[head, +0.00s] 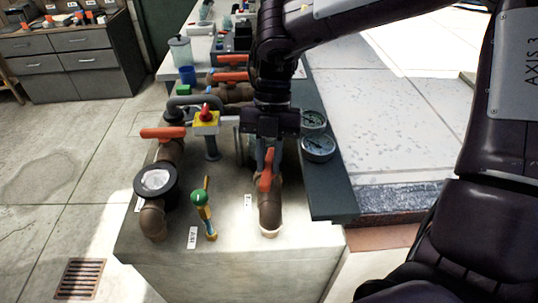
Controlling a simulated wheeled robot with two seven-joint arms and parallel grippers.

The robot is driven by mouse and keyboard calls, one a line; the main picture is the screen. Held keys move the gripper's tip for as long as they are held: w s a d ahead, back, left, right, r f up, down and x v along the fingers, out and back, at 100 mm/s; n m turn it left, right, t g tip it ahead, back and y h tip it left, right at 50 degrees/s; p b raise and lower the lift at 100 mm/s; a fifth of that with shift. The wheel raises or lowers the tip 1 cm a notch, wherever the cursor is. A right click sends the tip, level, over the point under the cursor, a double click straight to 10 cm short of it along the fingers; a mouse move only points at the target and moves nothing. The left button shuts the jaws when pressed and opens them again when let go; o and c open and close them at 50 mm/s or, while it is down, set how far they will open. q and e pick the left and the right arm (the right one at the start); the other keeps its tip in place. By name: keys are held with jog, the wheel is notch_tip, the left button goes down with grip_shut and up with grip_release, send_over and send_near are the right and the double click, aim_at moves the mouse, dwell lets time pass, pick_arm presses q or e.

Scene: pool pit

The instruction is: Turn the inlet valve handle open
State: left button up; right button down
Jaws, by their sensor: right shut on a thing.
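My right gripper (269,155) reaches down from above over the right-hand pipe and is shut on an orange valve handle (265,182). The handle stretches roughly along its brown pipe (269,213), toward the near end of the bench. The gripper hides its far end. Another orange handle (163,133) lies crosswise over the left brown pipe. Two more orange handles (232,61) sit crosswise farther back. The small white labels are too small to read, so I cannot tell which valve is named inlet. My left gripper is not in view.
A green-topped valve (199,197) stands between the front pipes. A yellow box with a red knob (206,119) and a dark round gauge (156,182) are to the left. Two round gauges (318,148) sit right of the gripper. Grey drawers (72,62) stand at back left.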

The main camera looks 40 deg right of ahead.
aim_at(267, 155)
jog(key=shift+w+r+n+h+p, duration=0.1)
jog(key=shift+n+h+p, duration=0.3)
jog(key=shift+n+p, duration=0.6)
jog(key=shift+n, duration=0.4)
jog(key=c, duration=1.3)
grip_release()
jog(key=shift+g, duration=0.3)
jog(key=p+v, duration=0.1)
jog(key=v, duration=0.5)
jog(key=shift+r, duration=0.3)
jog(key=shift+w+d+r, duration=0.15)
jog(key=shift+w+r, duration=0.1)
jog(key=shift+r, duration=0.2)
